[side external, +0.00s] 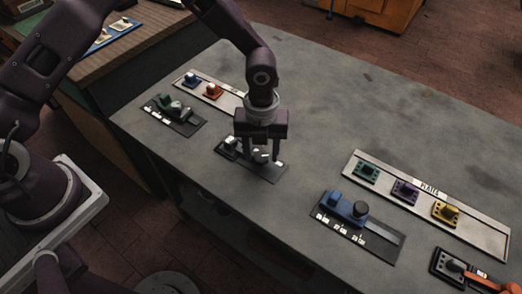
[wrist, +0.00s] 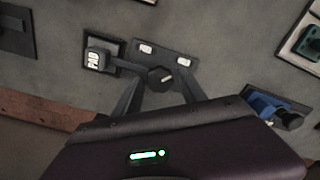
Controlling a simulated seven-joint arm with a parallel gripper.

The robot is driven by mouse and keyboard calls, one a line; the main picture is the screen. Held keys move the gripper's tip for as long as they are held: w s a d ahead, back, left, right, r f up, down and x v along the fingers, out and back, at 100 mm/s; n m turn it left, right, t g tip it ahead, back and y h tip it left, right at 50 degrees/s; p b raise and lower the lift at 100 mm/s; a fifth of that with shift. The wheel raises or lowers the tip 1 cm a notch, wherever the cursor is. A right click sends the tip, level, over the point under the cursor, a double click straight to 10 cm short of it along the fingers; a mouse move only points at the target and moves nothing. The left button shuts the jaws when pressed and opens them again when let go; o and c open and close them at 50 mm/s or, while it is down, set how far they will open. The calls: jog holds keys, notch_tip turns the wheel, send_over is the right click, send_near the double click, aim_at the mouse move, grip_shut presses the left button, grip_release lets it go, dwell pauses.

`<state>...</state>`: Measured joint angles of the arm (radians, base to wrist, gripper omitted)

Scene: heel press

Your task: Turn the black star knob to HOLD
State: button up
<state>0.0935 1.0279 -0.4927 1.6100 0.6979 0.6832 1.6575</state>
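The black star knob (wrist: 160,78) sits on a dark plate with a pale pointer line on its top. In the side external view the knob (side external: 262,156) is partly hidden between my gripper's fingers. Two small white labels (wrist: 145,48) (wrist: 184,62) are on the plate beyond it; their words are too small to read. My gripper (wrist: 159,84) is over the knob with one finger on each side. It also shows from the side (side external: 261,157), pointing down. The fingers look apart from the knob, with small gaps, so the gripper appears open.
A square block with a white label (wrist: 97,58) stands left of the knob. A blue fixture (side external: 346,208) is to the right on the grey table (side external: 330,110).

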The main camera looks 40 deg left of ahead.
aim_at(261, 156)
jog(key=shift+o, duration=0.5)
notch_tip(261, 156, up, 7)
jog(key=shift+r, duration=0.1)
dwell(0.4)
